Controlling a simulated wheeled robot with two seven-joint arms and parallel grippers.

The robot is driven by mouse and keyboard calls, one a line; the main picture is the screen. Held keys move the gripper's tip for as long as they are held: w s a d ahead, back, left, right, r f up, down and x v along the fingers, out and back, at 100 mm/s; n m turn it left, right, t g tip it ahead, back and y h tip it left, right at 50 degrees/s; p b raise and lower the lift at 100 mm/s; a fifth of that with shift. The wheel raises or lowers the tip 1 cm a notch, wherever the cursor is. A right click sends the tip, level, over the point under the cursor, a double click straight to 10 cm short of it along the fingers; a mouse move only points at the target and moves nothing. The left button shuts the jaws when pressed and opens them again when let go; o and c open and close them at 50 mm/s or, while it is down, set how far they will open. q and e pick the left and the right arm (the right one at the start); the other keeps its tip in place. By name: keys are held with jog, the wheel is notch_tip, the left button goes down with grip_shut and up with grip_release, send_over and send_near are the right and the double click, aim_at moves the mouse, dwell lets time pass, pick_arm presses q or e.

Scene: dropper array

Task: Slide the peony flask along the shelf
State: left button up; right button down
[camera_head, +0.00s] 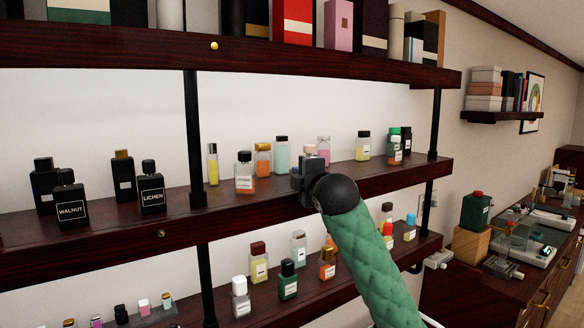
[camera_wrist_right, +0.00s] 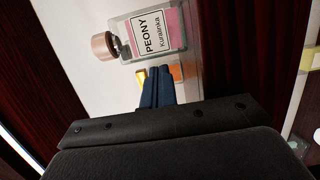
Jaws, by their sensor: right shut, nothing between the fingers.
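The peony flask (camera_wrist_right: 155,32) is a clear bottle with pink contents, a white PEONY label and a rose-gold cap; it fills the top of the right wrist view. In the head view only its pale pink cap (camera_head: 310,149) shows clearly above my right gripper, which hides most of its body. It stands on the middle shelf (camera_head: 240,208). My right gripper (camera_head: 308,180) is shut and empty, low at the shelf's front beside the flask. In the wrist view its dark blue fingers (camera_wrist_right: 157,86) end close to the flask's side; I cannot tell whether they touch. My left gripper is out of view.
Left of the flask stand an orange-based bottle (camera_head: 244,172), an amber bottle (camera_head: 263,160) and a pale green one (camera_head: 282,154). A black post (camera_head: 435,125) rises near the right end.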

jog(key=shift+w+d, duration=0.15)
jog(key=shift+w, duration=0.05)
jog(key=shift+d, duration=0.1)
jog(key=shift+w+d, duration=0.25)
jog(key=shift+d, duration=0.1)
jog(key=w+d, duration=0.1)
jog(key=d, duration=0.1)
jog(key=w+d+b, duration=0.1)
jog(key=w+d, duration=0.3)
jog(key=d, duration=0.1)
jog(key=shift+w+d+b, duration=0.1)
jog(key=shift+b, duration=0.25)
